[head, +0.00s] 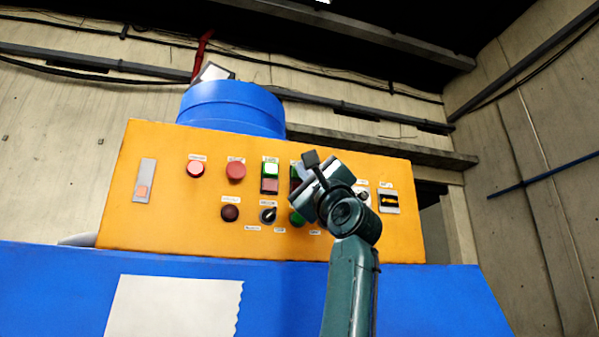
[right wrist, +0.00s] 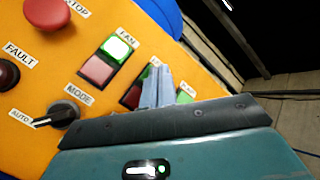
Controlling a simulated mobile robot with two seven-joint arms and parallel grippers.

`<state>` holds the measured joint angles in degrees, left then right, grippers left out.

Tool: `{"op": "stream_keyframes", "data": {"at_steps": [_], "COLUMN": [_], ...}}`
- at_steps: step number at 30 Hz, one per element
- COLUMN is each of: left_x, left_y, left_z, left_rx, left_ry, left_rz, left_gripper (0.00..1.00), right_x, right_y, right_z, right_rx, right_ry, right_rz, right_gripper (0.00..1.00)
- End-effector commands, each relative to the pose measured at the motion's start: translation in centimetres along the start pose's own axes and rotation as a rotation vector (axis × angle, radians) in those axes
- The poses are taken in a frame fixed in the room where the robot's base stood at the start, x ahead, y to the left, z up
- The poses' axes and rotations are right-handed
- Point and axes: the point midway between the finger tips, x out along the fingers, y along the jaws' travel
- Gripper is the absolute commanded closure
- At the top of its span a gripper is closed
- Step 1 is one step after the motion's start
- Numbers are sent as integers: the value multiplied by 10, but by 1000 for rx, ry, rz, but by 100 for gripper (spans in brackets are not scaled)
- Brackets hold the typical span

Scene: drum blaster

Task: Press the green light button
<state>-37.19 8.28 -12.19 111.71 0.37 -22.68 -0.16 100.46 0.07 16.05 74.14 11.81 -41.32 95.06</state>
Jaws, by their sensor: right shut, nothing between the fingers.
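The orange control panel (head: 160,220) carries several buttons and switches. A lit green button (head: 270,169) with a red part below it sits at its middle; it also shows in the right wrist view (right wrist: 119,46), labelled FAN. To its right is a second green and red pair, partly hidden by my gripper; its red part (right wrist: 131,97) shows beside the fingers. A round green button (head: 296,217) in the lower row is partly covered. My right gripper (right wrist: 157,86) is shut and empty, its fingers in front of the second pair; I cannot tell whether they touch it.
A red STOP button (right wrist: 47,12), a dark red FAULT button (right wrist: 7,74) and a black MODE knob (right wrist: 60,115) are nearby on the panel. The blue machine body (head: 420,300) lies below, with a white sheet (head: 175,307).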

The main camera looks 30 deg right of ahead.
Motion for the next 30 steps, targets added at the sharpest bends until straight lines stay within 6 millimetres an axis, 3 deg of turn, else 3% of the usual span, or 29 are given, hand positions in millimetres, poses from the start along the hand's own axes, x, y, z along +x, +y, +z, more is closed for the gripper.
{"op": "stream_keyframes", "data": {"at_steps": [22, 30], "left_x": [0, 4], "left_y": [0, 0], "left_z": [0, 5], "left_rx": [0, 0], "left_ry": [0, 1], "left_rz": [0, 0], "left_gripper": [46, 46], "right_x": [4, -3], "right_y": [3, 0], "right_z": [-4, 1], "right_rx": [0, 1], "right_ry": [1, -1], "right_rz": [0, -1], "right_gripper": [100, 100]}}
